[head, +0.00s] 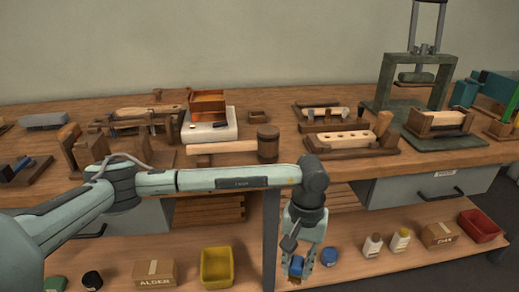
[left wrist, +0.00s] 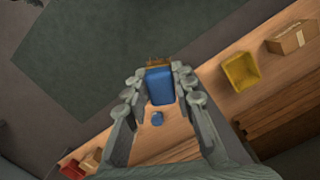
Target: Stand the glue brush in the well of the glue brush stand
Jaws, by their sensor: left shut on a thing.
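My left gripper (head: 297,262) hangs in front of the bench, pointing down, low near the lower shelf. It is shut on a blue-handled thing with a brown end, which looks like the glue brush (left wrist: 159,86). Its blue body sits between the fingers, and the brown end points away from my palm. The brush also shows partly behind the fingers in the head view (head: 296,266). My right gripper is not in view.
A mallet (head: 268,144) lies at the bench's front edge, with a pale slab (head: 210,126) behind it. Wooden fixtures stand left and right, and a green press (head: 417,75) at the back right. The shelf below holds a yellow bin (head: 216,267) and a blue round thing (head: 329,256).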

